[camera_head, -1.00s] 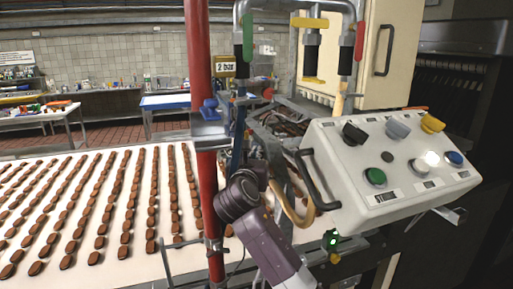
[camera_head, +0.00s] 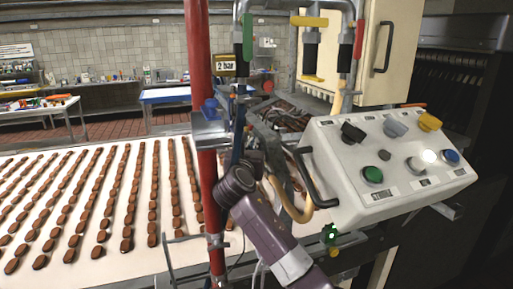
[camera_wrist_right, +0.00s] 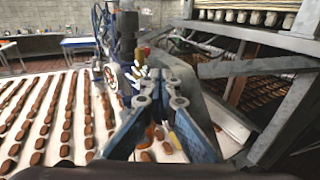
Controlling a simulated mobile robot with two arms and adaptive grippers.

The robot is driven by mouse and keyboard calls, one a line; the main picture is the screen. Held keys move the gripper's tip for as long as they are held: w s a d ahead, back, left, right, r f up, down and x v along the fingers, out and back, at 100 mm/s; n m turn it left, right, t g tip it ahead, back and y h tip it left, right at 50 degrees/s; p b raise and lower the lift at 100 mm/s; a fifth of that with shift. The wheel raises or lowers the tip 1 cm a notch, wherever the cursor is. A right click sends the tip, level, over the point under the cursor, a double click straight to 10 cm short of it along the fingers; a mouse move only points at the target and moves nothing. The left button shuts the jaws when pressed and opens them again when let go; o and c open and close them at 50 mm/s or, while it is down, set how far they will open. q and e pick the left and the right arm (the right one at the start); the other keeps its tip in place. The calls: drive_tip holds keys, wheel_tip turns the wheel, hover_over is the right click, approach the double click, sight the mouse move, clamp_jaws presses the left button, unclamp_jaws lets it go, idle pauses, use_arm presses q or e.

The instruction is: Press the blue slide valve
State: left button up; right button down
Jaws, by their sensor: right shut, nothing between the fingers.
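A blue valve piece (camera_head: 209,108) sits on a metal bracket on the upright red pipe (camera_head: 204,165) in the head view. It looks like the blue slide valve, but its setting is too small to read. My right arm comes up from the bottom, its dark wrist joint just right of the red pipe and below the valve. The arm hides most of my right gripper in the head view. In the right wrist view my right gripper (camera_wrist_right: 162,78) is shut and empty, its blue fingers drawn together over the belt. My left gripper is out of view.
A conveyor belt (camera_head: 88,262) with rows of brown biscuits lies at left. A control box (camera_head: 348,206) with coloured buttons and a black handle stands right of my arm. Hoses and pipes crowd the space behind the wrist.

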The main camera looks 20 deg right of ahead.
drive_tip(key=shift+f, duration=0.15)
drive_tip(key=s+d+f+b+v, duration=0.1)
drive_tip(key=b+v, duration=0.6)
drive_tip(key=v, duration=0.9)
drive_tip(key=s+d+f+m+g+y, duration=0.1)
drive_tip(key=f+m, duration=0.3)
drive_tip(key=f, duration=0.7)
drive_tip(key=s+d+f+m+g+y, duration=0.1)
drive_tip(key=s+f+m+g+y, duration=0.1)
drive_tip(key=f, duration=0.9)
drive_tip(key=shift+s+f+m+g+y, duration=0.15)
drive_tip(key=shift+s+m+g+y, duration=0.15)
drive_tip(key=shift+s+m+g, duration=0.85)
drive_tip(key=shift+s+m+t, duration=0.1)
drive_tip(key=shift+m+t, duration=0.25)
drive_tip(key=shift+m, duration=0.1)
